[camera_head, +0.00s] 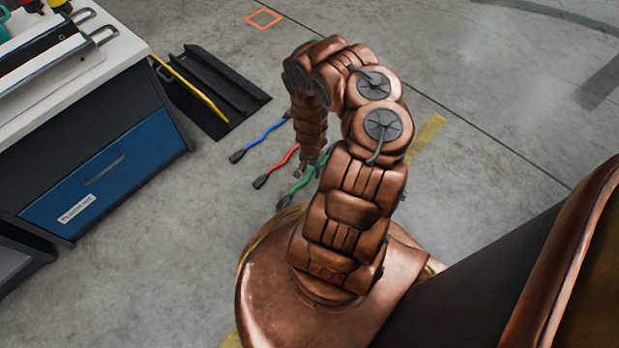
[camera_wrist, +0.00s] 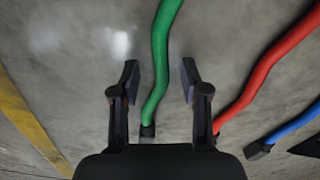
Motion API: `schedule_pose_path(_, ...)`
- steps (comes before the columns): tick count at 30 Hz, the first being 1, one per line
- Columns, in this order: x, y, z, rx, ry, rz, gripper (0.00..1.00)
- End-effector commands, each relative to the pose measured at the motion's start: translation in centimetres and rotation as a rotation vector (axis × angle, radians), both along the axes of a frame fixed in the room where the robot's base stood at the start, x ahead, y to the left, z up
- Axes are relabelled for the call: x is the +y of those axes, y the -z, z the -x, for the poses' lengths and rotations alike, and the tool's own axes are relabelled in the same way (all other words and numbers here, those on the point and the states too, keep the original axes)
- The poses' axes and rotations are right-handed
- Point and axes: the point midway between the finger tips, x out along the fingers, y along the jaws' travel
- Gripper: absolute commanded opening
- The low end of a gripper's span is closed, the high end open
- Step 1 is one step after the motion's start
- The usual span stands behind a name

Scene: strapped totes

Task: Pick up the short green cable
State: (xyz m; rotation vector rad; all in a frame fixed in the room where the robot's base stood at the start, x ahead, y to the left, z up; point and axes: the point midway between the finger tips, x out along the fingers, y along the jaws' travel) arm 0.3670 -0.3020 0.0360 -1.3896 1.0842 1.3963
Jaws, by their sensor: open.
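The green cable (camera_wrist: 159,68) lies on the concrete floor. In the wrist view it runs from the top edge down between the two open fingers of my gripper (camera_wrist: 161,82), ending in a dark connector (camera_wrist: 148,131). The fingers stand on either side of it and nothing is held. In the head view the green cable (camera_head: 297,187) shows below my gripper, with a dark end at its lower left. My arm hides part of it. I cannot tell the exact height of the fingers above the cable.
A red cable (camera_wrist: 259,79) and a blue cable (camera_wrist: 292,126) lie to the right in the wrist view. A workbench with a blue drawer (camera_head: 104,172) stands at the left in the head view. A black panel with a yellow strip (camera_head: 192,88) lies beside it. Floor beyond is clear.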

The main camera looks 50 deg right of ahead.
Motion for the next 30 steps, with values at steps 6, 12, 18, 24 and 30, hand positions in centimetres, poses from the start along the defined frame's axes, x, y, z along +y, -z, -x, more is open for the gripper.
schedule_pose_path(6, -0.01, 0.67, -0.01, 0.000, 0.000, 0.000, 0.46)
schedule_pose_path(12, -0.01, 0.61, -0.01, 0.000, 0.000, 0.000, 0.38)
schedule_pose_path(18, -0.01, 0.62, -0.01, 0.000, 0.000, 0.000, 0.17)
schedule_pose_path(24, -0.01, 0.62, -0.01, 0.000, 0.000, 0.000, 0.00)
schedule_pose_path(30, 0.00, 0.62, 0.00, 0.000, 0.000, 0.000, 0.00)
